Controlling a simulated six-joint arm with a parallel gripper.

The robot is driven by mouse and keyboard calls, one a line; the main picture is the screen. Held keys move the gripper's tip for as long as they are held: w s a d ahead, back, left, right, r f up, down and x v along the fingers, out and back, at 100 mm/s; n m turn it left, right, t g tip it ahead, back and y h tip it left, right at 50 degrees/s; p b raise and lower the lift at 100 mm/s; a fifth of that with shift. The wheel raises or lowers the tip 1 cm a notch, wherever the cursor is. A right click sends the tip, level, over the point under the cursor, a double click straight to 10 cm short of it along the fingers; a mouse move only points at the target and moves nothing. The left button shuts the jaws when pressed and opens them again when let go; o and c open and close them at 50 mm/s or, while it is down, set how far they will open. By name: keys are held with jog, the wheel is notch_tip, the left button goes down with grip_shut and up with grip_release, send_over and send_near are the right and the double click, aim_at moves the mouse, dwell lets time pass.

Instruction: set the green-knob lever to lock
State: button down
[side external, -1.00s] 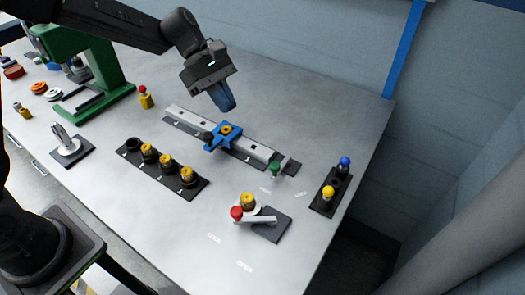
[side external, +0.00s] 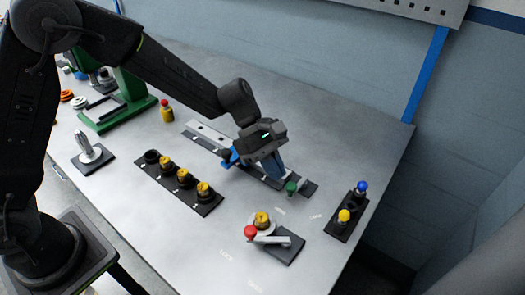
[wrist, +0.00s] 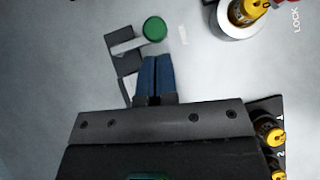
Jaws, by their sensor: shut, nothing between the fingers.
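The green knob (side external: 291,187) stands near the right end of the long rail, beside a small dark base plate (side external: 309,190). In the wrist view the green knob (wrist: 155,29) is a round disc at the end of a short grey arm (wrist: 127,46) over the dark plate. My gripper (side external: 280,178) is low over the rail's right end, just left of the knob. Its blue fingers (wrist: 157,58) are shut and empty, a little short of the knob in the wrist view. Whether they touch anything is unclear. A small white label (side external: 280,210) is on the table nearby, too blurred to read.
A red-knob lever (side external: 251,232) with a yellow-topped pulley (side external: 262,222) stands in front. A black holder (side external: 338,222) with blue and yellow knobs is at right. A rack (side external: 168,178) of yellow-topped parts is at left. The blue carriage (side external: 232,157) sits on the rail behind my fingers.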

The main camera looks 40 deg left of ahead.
aim_at(294, 189)
jog(key=shift+s+d+f, duration=0.1)
jog(key=shift+d, duration=0.55)
jog(key=shift+s+d+n+t, duration=0.3)
jog(key=shift+n+t, duration=0.2)
jog(key=shift+n, duration=0.2)
jog(key=shift+s+d+n+t, duration=0.25)
jog(key=shift+d+n+t, duration=0.45)
jog(key=shift+n, duration=0.4)
jog(key=d+n+t, duration=0.1)
jog(key=n, duration=0.1)
jog(key=shift+d+n+t+y, duration=0.15)
jog(key=shift+n+t+y, duration=0.15)
jog(key=shift+t, duration=0.1)
jog(key=shift+w+d, duration=0.15)
jog(key=shift+d, duration=1)
